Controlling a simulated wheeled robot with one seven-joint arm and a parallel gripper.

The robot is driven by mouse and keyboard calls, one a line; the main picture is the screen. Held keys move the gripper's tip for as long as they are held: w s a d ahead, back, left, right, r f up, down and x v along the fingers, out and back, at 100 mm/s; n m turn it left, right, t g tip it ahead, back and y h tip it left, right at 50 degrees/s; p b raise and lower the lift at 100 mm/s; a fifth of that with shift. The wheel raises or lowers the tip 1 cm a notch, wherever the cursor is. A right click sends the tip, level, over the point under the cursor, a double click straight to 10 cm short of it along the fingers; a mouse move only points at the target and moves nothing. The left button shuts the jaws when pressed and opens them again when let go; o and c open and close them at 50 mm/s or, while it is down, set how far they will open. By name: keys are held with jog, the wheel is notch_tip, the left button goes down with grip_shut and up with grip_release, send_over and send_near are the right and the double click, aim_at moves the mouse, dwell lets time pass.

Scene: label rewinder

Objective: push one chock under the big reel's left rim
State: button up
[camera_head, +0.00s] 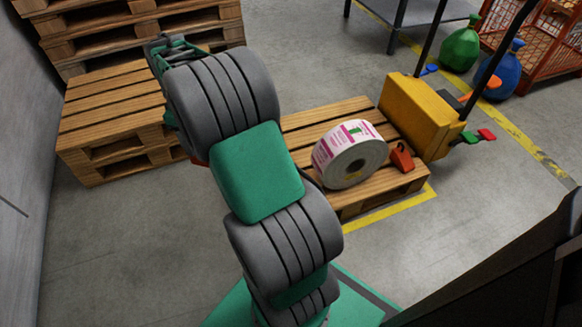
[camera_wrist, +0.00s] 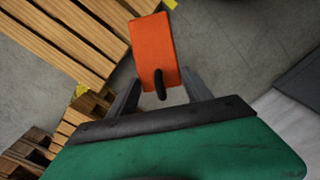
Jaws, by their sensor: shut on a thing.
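The big reel (camera_head: 350,154), white with pink and green labels and a grey side, stands on its rim on a wooden pallet (camera_head: 375,199). An orange-red chock (camera_head: 402,157) sits at its right side.
A yellow pallet truck (camera_head: 418,115) stands against the pallet's back right. Stacked pallets (camera_head: 115,122) fill the left, next to a grey wall. Green (camera_head: 461,48) and blue (camera_head: 502,76) sacks stand at the back right. The floor in front of the pallet is clear.

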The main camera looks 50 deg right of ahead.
jog(key=s+d+f+n+p, duration=0.1)
jog(key=s+d+f+n, duration=0.1)
jog(key=s+d+f, duration=0.5)
jog(key=s+d+f+n, duration=0.3)
jog(key=d+f, duration=0.6)
jog(key=f, duration=0.2)
jog(key=s+d+f+n+p, duration=0.1)
jog(key=s+d+f+n, duration=0.1)
jog(key=s+d+f, duration=0.5)
jog(key=f+b, duration=0.2)
jog(key=f, duration=0.1)
jog(key=w+d+f+b, duration=0.1)
jog(key=f+b, duration=0.1)
jog(key=f, duration=0.2)
jog(key=f+b, duration=0.2)
jog(key=f, duration=0.1)
jog(key=shift+w+d+f+b, duration=0.25)
jog(key=shift+d+f+b, duration=0.1)
jog(key=shift+b, duration=0.05)
jog(key=shift+s+d+r, duration=0.1)
jog(key=shift+s+d, duration=0.15)
jog(key=shift+d, duration=0.2)
jog(key=o, duration=1.4)
jog(key=shift+o, duration=0.2)
notch_tip(320, 180, up, 8)
jog(key=p, duration=0.3)
